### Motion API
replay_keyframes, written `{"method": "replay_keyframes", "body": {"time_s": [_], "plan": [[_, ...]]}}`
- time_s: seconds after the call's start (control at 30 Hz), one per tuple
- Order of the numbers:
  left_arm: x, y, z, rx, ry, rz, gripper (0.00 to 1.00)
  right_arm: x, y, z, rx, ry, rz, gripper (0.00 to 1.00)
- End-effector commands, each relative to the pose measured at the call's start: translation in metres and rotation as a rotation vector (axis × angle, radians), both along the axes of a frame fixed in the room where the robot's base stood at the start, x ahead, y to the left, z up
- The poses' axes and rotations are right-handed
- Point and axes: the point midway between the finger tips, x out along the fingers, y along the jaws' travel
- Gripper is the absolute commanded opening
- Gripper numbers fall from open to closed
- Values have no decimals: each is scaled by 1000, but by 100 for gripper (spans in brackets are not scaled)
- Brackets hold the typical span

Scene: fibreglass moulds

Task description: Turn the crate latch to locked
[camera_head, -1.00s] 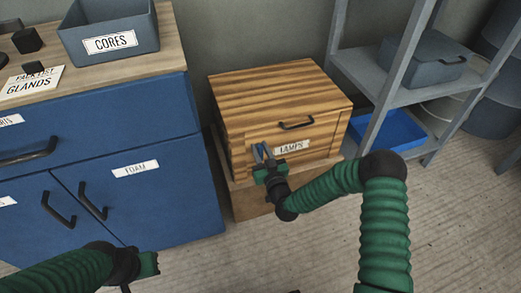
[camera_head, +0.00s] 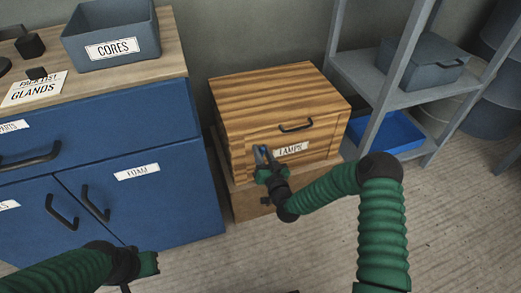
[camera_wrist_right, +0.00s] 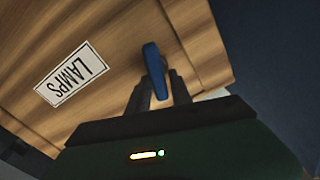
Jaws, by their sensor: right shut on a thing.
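The wooden crate (camera_head: 285,100) with the LAMPS label (camera_head: 292,149) stands against the wall. Its blue latch (camera_head: 259,150) is on the front face, left of the label in the head view. My right gripper (camera_head: 262,163) is at the front of the crate, shut on the latch. In the right wrist view the blue latch (camera_wrist_right: 153,66) sits between the two dark fingertips of the right gripper (camera_wrist_right: 159,88), which partly hide it. My left gripper (camera_head: 148,264) is low at the left, away from the crate; its fingers are not clear.
A blue cabinet (camera_head: 150,205) with a wooden top stands left of the crate and holds a grey CORES bin (camera_head: 112,38). A grey shelf unit (camera_head: 385,85) with a lidded box (camera_head: 425,68) and a blue tray (camera_head: 388,135) is close on the right. The floor in front is clear.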

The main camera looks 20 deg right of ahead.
Motion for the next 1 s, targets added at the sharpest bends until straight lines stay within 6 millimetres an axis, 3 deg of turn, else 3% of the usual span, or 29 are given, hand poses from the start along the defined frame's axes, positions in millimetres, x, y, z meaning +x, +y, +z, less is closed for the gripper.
{"method": "replay_keyframes", "body": {"time_s": [0.4,1.0], "plan": [[0,0,17,0,0,0,0,-1,-7,-6,394,23,-2,0],[0,0,24,0,0,0,0,-1,-13,-17,955,43,-6,0]]}}
